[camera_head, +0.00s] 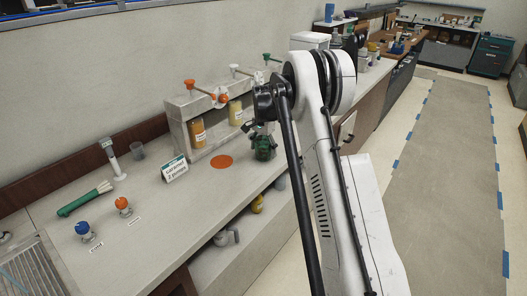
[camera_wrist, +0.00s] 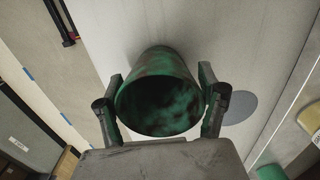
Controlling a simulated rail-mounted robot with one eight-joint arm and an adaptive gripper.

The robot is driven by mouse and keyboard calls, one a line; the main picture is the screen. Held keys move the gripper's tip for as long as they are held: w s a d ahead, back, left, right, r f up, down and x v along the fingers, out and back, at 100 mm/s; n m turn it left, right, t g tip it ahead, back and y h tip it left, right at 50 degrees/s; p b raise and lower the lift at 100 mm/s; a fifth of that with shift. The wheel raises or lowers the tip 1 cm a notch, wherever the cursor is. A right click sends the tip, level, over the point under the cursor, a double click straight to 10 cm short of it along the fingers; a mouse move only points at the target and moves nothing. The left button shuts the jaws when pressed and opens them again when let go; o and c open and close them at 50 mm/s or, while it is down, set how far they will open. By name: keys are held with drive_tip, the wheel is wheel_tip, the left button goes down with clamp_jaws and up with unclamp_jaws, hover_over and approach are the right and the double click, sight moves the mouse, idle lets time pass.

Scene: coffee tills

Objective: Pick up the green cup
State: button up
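The green cup (camera_wrist: 160,95) is mottled dark green. In the wrist view its round mouth faces the camera, and its body fills the space between my two fingers. My gripper (camera_wrist: 162,108) has one finger on each side of the cup, very close to its walls. I cannot tell whether they press on it. In the head view the cup (camera_head: 264,148) is at the counter's front edge, just below my gripper (camera_head: 262,128). My gripper and arm partly cover that area, so its contact with the counter is unclear.
An orange round mat (camera_head: 221,161) lies on the counter left of the cup. A grey dispenser stand (camera_head: 185,115) with bottles is behind. A lower shelf (camera_head: 238,262) holds a kettle.

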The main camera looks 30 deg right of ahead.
drive_tip(key=c, duration=1.3)
drive_tip(key=shift+o, duration=0.2)
